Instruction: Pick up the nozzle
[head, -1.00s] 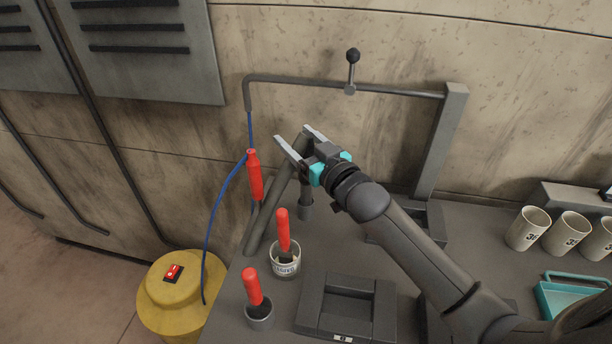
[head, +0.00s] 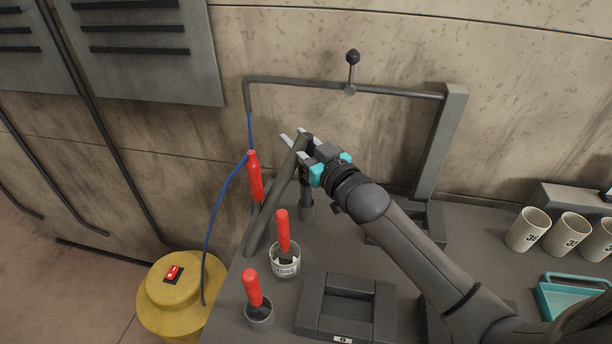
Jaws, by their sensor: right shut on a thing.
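The nozzle, which I take to be the long dark grey tube (head: 272,207), leans at a slant at the back left of the workbench. My right gripper (head: 294,142) reaches in from the right and is shut on the tube near its upper end. The tube's top shows just beyond the fingers. A short grey upright post (head: 306,204) stands just below the gripper. My left gripper is not in view.
Red-handled brushes stand in a tin (head: 285,268) and a dark cup (head: 260,318) in front. A grey pipe frame (head: 400,92) rises behind. White cups (head: 528,230) stand at the right.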

